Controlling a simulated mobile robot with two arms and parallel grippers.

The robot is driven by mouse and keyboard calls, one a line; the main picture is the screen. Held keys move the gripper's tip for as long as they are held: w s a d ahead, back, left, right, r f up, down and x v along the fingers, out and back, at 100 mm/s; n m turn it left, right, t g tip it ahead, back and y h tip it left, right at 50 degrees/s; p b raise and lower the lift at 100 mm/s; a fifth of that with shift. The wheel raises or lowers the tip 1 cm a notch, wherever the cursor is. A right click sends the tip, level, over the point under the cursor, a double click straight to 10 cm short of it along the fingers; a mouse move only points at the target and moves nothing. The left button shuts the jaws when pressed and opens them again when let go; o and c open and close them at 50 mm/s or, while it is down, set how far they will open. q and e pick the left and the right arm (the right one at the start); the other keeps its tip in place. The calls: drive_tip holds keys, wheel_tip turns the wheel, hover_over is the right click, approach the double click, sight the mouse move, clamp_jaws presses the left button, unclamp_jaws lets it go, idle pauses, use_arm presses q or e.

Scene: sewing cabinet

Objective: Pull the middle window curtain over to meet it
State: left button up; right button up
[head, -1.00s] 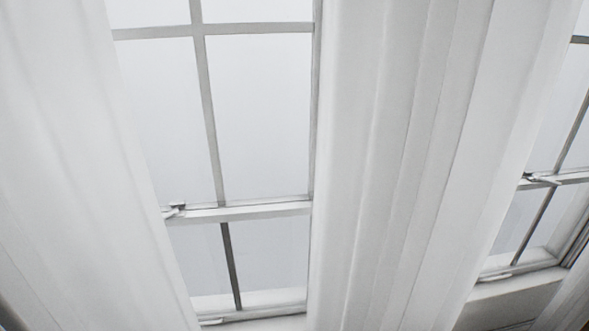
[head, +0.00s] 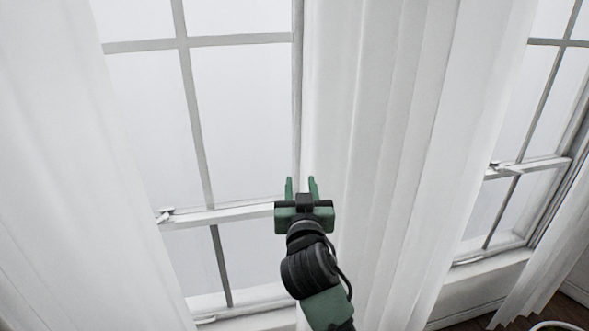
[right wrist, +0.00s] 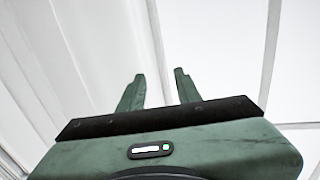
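The middle curtain (head: 400,130) hangs in white pleats in the centre of the head view, right of a bare window (head: 245,120). Another white curtain (head: 60,150) hangs at that window's left side; the glass shows between the two. My right gripper (head: 301,186) points up at the middle curtain's left edge, with its two green fingers apart. In the right wrist view, my gripper (right wrist: 159,83) is open, and the curtain's edge shows behind the gap between the fingers. I cannot tell whether they touch the cloth. My left gripper is not in view.
A second window (head: 515,130) stands to the right, with another curtain (head: 550,250) at its lower right. A window latch (head: 165,215) and sill (head: 250,300) lie behind the gap. Dark wooden floor (head: 480,322) shows at the bottom right.

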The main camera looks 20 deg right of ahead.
sight(301, 178)
drive_tip(key=p+x, duration=0.2)
drive_tip(key=x, duration=0.3)
drive_tip(key=shift+w+d+r, duration=0.1)
drive_tip(key=shift+w+d, duration=0.15)
drive_tip(key=shift+w, duration=0.55)
drive_tip(key=shift+f, duration=0.2)
clamp_jaws()
idle(0.5)
